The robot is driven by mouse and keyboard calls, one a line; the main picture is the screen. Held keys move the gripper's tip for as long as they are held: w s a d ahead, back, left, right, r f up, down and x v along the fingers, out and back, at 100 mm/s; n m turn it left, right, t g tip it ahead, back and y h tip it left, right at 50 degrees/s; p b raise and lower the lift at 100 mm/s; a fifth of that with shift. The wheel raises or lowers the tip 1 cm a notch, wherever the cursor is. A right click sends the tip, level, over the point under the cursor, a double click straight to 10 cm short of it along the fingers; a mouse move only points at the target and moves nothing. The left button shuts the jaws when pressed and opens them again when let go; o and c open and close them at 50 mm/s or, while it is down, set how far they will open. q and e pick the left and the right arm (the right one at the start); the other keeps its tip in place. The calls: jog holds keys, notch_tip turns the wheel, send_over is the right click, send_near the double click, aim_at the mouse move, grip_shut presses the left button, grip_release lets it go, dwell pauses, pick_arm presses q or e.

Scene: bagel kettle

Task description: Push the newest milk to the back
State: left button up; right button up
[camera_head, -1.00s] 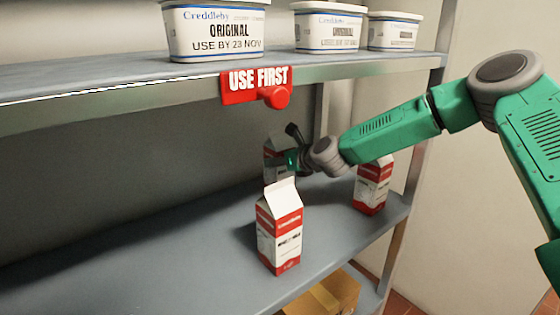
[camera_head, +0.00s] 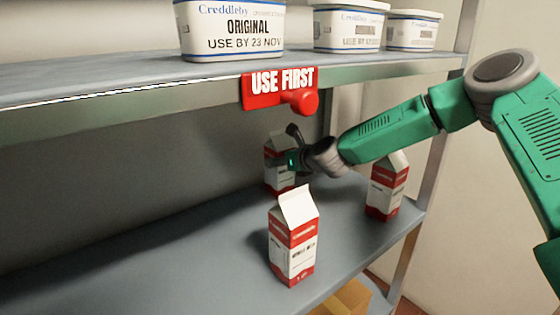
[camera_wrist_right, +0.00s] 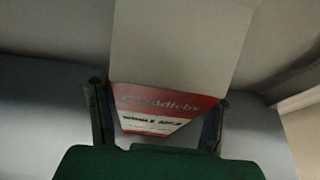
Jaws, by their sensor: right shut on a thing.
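Three red-and-white milk cartons are at the middle shelf. One carton (camera_head: 280,158) is at the back, partly hidden by my right gripper (camera_head: 294,160). The gripper is shut on it; in the wrist view the carton (camera_wrist_right: 170,100) sits between the two fingers (camera_wrist_right: 158,125), with "Whole Milk" on its label. I cannot tell whether its base touches the shelf. A second carton (camera_head: 293,245) stands upright at the shelf's front. A third carton (camera_head: 386,190) stands upright at the right end. No date is readable on any carton. My left gripper is not in view.
The shelf (camera_head: 190,265) is bare on the left. Above it, an upper shelf (camera_head: 150,90) holds white tubs (camera_head: 232,30) and a red "USE FIRST" sign (camera_head: 280,88). A metal post (camera_head: 425,190) bounds the right end. A cardboard box (camera_head: 345,298) is below.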

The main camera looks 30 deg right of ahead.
jog(key=shift+d, duration=0.15)
jog(key=o, duration=1.8)
jog(key=shift+a, duration=0.2)
jog(key=shift+c, duration=0.2)
jog(key=v, duration=1.1)
jog(key=shift+s, duration=0.45)
